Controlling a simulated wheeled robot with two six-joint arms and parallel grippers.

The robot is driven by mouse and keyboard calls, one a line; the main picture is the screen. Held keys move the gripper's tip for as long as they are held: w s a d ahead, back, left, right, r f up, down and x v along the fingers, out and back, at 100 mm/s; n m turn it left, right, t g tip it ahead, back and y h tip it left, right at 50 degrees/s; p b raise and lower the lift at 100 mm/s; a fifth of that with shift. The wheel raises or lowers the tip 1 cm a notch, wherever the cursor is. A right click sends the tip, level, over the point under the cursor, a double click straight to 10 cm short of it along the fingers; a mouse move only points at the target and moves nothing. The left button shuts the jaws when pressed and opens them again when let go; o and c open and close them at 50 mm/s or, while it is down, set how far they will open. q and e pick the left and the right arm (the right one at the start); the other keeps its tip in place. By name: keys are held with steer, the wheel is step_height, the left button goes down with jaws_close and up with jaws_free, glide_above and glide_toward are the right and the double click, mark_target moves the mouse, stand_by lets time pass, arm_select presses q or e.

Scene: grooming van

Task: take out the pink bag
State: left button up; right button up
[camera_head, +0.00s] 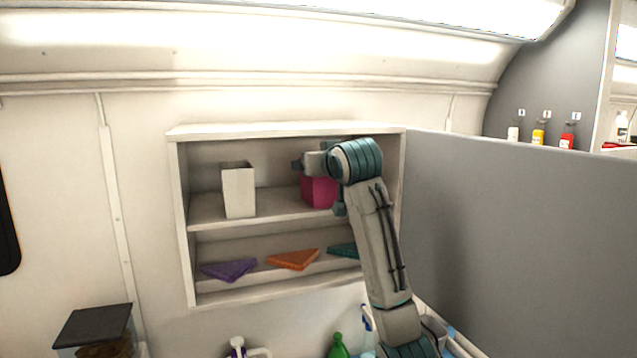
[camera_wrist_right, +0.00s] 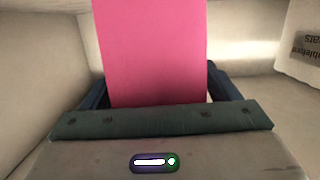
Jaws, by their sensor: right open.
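The pink bag (camera_head: 318,192) stands on the upper shelf of the white cabinet (camera_head: 290,131), partly hidden behind my right arm. In the right wrist view the pink bag (camera_wrist_right: 152,50) fills the upper middle, upright between the two dark fingers. My right gripper (camera_head: 308,163) reaches into the upper compartment at the bag; its fingers (camera_wrist_right: 158,88) are open on either side of it. Whether they touch the bag I cannot tell. My left gripper is not in view.
A white bag (camera_head: 239,192) stands left on the same shelf. Purple (camera_head: 230,269), orange (camera_head: 293,259) and teal (camera_head: 343,250) folded cloths lie below. A grey partition (camera_head: 510,230) stands right. A dark-lidded container (camera_head: 96,325) and green bottle (camera_head: 338,346) sit below.

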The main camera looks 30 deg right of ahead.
steer(key=c, duration=1.2)
steer(key=shift+c, duration=0.6)
steer(key=shift+w, duration=0.1)
